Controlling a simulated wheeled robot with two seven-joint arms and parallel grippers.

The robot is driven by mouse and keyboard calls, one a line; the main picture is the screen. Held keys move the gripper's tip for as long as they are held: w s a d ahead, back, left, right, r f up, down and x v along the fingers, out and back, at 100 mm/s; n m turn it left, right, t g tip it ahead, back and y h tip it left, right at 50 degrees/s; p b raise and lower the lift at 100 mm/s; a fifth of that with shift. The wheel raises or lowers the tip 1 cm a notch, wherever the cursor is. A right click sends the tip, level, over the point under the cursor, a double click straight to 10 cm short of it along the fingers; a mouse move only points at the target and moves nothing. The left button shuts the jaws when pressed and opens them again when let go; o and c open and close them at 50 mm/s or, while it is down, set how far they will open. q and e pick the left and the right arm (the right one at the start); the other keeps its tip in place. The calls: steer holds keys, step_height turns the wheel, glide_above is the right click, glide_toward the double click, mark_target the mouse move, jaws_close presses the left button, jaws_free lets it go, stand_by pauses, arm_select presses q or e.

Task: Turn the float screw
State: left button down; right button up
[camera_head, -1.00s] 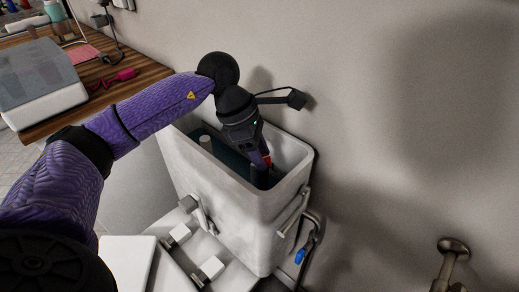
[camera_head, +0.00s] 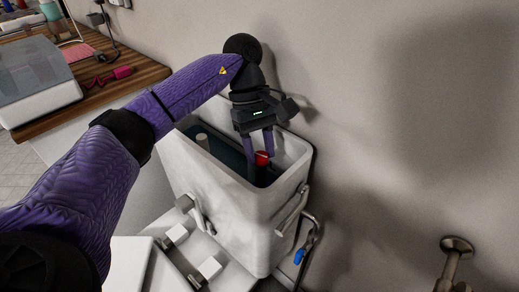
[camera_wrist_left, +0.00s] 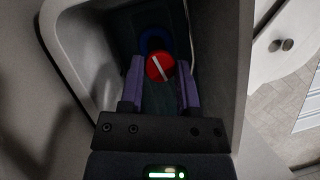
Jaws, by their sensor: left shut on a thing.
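The float screw (camera_head: 262,158) is a red round cap inside the open white toilet tank (camera_head: 228,196). In the left wrist view the red screw (camera_wrist_left: 160,67) shows a slanted white line across its top. My left gripper (camera_head: 260,163) reaches down into the tank with its purple fingers on either side of the screw. In the left wrist view the fingers (camera_wrist_left: 159,72) flank the red cap and are shut on it. The lower part of the screw is hidden. My right gripper is not in view.
The tank's walls stand close around the fingers. A pale upright tube (camera_head: 202,141) stands inside the tank at left. The wall is close behind. A wooden counter (camera_head: 142,71) with a pink-handled item (camera_head: 112,77) is at upper left.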

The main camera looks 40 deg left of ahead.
mark_target(260, 153)
arm_select(q)
steer(key=shift+m+g, duration=0.4)
steer(key=shift+m, duration=0.8)
steer(key=shift+m+y, duration=0.3)
steer(key=shift+y, duration=0.1)
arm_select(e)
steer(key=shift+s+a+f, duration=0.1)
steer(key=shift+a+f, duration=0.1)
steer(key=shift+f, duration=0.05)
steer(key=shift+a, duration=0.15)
arm_select(q)
steer(key=shift+c, duration=1.6)
jaws_free()
step_height(260, 153, up, 10)
steer(key=p, duration=0.6)
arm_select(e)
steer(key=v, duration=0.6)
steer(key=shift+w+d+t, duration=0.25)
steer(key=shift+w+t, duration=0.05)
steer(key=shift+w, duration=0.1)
arm_select(q)
steer(key=shift+w, duration=0.1)
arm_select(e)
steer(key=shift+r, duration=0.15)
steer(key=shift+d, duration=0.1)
